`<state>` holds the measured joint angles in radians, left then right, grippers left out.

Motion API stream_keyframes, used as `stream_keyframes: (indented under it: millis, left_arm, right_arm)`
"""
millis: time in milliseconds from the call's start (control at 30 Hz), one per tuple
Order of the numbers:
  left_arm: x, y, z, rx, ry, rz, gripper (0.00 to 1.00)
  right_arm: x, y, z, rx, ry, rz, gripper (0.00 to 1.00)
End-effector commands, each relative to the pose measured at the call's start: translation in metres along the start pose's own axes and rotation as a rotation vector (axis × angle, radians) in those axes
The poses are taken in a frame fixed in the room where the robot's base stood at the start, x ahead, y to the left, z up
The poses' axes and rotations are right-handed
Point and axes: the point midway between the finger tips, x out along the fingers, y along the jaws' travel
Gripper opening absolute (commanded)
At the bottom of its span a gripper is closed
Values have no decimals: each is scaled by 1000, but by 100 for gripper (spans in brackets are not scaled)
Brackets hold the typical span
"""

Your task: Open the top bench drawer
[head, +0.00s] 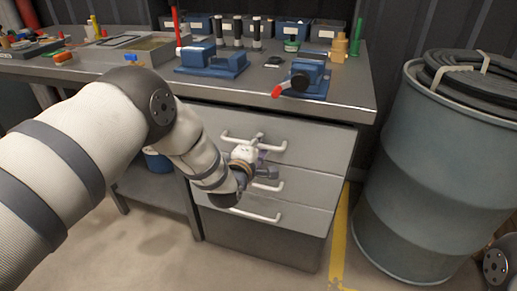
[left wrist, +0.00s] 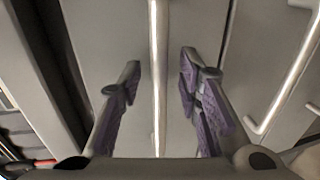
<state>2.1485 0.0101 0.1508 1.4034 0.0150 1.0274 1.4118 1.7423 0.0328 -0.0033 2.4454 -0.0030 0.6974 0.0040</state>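The top drawer (head: 318,148) is the grey upper front of a three-drawer unit under the bench. It looks about flush with the drawers below. Its pale bar handle (head: 232,138) is partly hidden behind my left gripper (head: 260,150). In the left wrist view the handle (left wrist: 156,40) runs vertically between the purple-padded fingers of the left gripper (left wrist: 160,75). The fingers are apart, one on each side of the bar, with gaps on both sides. My right gripper is not in view.
The middle drawer (head: 312,186) and the bottom drawer's handle (head: 255,215) lie below. A blue vise (head: 308,80) with a red-ended lever stands on the bench top (head: 345,97) above. A large grey drum (head: 425,170) with coiled hose stands to the right. Floor shows in front.

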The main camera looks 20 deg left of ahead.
Motion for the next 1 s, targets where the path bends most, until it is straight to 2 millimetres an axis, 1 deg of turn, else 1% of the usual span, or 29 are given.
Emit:
stream_keyframes:
  millis: [100,267,300,367,400,433,767,867,1000]
  left_arm:
    - [5,0,0,0,0,0,32]
    - [5,2,0,0,0,1,32]
    - [5,2,0,1,0,1,29]
    - [4,2,0,1,0,1,16]
    - [4,1,0,1,0,1,7]
    - [4,1,0,1,0,1,0]
    - [3,2,0,1,0,2,0]
    - [-3,2,0,1,0,1,0]
    - [-18,2,-1,0,1,2,0]
  right_arm:
    - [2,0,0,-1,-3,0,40]
    - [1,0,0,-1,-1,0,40]
    - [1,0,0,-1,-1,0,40]
    - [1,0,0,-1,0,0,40]
    - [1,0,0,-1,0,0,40]
    - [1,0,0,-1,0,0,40]
    - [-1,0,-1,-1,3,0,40]
    - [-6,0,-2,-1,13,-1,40]
    - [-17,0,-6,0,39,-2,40]
